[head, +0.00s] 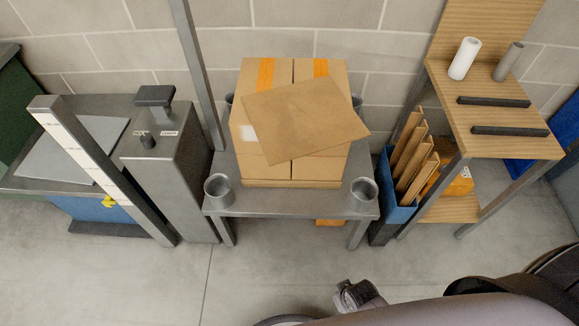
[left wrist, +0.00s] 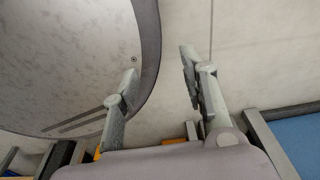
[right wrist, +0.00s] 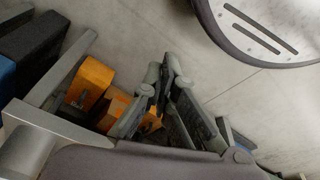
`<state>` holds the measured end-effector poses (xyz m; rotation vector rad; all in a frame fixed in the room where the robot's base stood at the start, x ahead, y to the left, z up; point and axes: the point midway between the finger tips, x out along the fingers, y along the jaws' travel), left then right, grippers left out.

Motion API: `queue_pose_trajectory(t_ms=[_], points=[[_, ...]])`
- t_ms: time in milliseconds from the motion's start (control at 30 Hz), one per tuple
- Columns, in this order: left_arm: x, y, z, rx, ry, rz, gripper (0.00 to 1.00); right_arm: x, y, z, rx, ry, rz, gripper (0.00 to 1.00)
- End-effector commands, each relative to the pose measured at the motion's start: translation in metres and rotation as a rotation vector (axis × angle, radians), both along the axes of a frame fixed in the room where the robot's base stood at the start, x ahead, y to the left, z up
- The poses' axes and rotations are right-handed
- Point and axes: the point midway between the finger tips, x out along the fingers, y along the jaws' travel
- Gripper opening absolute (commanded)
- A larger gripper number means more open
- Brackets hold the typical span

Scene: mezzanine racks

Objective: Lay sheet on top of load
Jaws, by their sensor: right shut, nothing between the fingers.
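The brown sheet (head: 305,118) lies skewed on top of the load (head: 265,170), a block of cardboard cartons with orange tape, in the head view. Its right corner sticks out past the load's right edge, and much of the load's back and left top is uncovered. The load stands on a grey metal table (head: 290,200). My left gripper (left wrist: 158,60) is open and empty above bare floor in the left wrist view. My right gripper (right wrist: 162,62) is shut with nothing in it, and orange boxes show beyond it. Neither gripper is near the sheet.
Metal cups (head: 219,188) stand at the table's corners. To the right are a blue bin (head: 400,212) of folded cardboard and a wooden rack (head: 490,130) with rolls. A grey cabinet (head: 170,185) and slanted post (head: 100,165) stand left. The floor in front is clear.

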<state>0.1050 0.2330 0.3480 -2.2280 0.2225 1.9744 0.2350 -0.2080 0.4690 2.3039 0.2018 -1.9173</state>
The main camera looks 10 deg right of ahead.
Motion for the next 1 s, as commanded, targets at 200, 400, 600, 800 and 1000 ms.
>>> queue_pose_trajectory(t_ms=[200, 400, 600, 800, 1000], points=[[-0.020, 0.001, 0.022, 0.003, 0.030, 0.000, 0.40, 0.045, 0.009, 0.117, 0.016, -0.052, -0.014, 0.00], [-0.025, 0.002, 0.035, 0.004, 0.039, 0.001, 0.40, 0.071, 0.023, 0.210, 0.055, -0.089, -0.029, 0.00], [-0.020, 0.002, 0.050, 0.004, 0.032, 0.001, 0.40, 0.104, 0.064, 0.312, 0.172, -0.120, -0.036, 0.00], [-0.018, 0.002, 0.053, 0.003, 0.027, 0.001, 0.40, 0.129, 0.107, 0.354, 0.269, -0.078, -0.034, 0.00], [-0.017, 0.002, 0.055, 0.003, 0.026, 0.002, 0.40, 0.157, 0.136, 0.377, 0.291, 0.005, -0.051, 0.00]])
